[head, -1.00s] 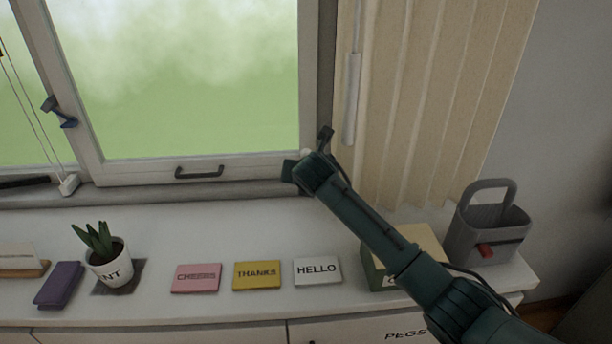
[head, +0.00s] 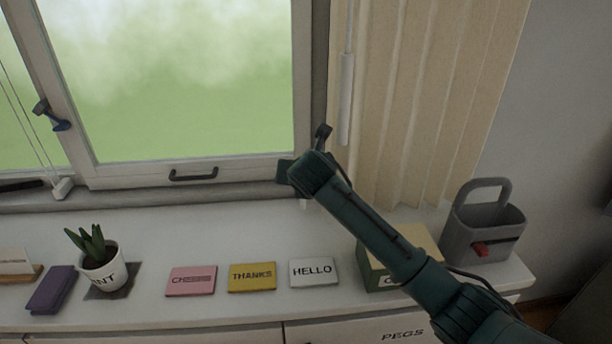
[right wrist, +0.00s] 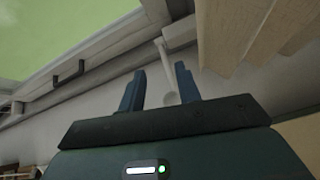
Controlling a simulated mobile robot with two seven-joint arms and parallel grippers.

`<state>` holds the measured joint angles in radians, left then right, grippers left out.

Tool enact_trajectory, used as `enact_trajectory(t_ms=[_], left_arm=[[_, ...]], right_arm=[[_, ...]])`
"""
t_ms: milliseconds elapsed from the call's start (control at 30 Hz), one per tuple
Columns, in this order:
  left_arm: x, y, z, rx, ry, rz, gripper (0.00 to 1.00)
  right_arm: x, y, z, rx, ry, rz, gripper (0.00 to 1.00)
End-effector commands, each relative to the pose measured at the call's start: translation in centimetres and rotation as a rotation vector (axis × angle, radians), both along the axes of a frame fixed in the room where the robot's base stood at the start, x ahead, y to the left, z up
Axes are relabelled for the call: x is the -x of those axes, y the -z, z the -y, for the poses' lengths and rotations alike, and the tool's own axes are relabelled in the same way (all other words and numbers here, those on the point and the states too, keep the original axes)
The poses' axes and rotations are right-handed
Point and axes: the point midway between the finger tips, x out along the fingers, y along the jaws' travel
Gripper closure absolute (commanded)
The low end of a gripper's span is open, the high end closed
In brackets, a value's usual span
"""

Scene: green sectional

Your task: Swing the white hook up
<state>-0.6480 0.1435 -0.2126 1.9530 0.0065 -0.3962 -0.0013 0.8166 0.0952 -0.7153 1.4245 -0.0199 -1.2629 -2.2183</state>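The white hook (right wrist: 161,62) shows in the right wrist view as a thin white bar by the window's lower corner. It hangs down and ends in a rounded tip between my fingers. My right gripper (right wrist: 160,70) is open, with one dark finger on each side of the hook. I cannot tell whether either finger touches it. In the head view my right gripper (head: 303,151) is at the lower right corner of the window frame, and its wrist hides most or all of the hook. My left gripper is not in view.
The pale curtain (head: 425,90) and a white rod (head: 345,100) are close right of my gripper. Below is the white sill top with a potted plant (head: 103,270), several cards, a green box (head: 370,270) under my arm, and a grey caddy (head: 482,235).

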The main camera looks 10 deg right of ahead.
Motion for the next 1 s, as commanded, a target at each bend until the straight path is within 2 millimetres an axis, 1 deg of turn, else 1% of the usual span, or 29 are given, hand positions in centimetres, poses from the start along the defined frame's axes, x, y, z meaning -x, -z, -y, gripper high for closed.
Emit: enact_trajectory(t_ms=[33, 200, 300, 433, 600, 867, 967, 1000], left_arm=[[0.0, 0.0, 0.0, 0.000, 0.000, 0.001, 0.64], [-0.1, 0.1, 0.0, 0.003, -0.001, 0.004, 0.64], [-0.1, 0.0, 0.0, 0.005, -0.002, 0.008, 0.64], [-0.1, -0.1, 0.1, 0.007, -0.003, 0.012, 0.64], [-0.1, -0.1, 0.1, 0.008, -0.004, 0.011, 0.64], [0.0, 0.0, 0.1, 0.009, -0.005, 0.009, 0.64], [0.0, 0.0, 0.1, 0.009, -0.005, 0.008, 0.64], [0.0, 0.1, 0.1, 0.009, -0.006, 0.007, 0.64]], right_arm=[[0.9, -0.6, 0.0, 0.000, -0.002, 0.003, 0.67], [3.7, -2.6, 0.0, 0.000, -0.002, 0.003, 0.67], [5.2, -3.7, 0.0, 0.000, -0.001, 0.002, 0.67], [6.7, -4.8, 0.0, 0.000, 0.000, 0.002, 0.67], [7.6, -5.4, 0.0, 0.000, 0.001, 0.000, 0.67], [7.7, -5.5, 0.0, 0.000, 0.002, -0.001, 0.67], [7.8, -5.2, 0.0, -0.013, 0.008, -0.006, 0.67], [8.1, -4.7, 0.1, -0.036, 0.019, -0.015, 0.67]])
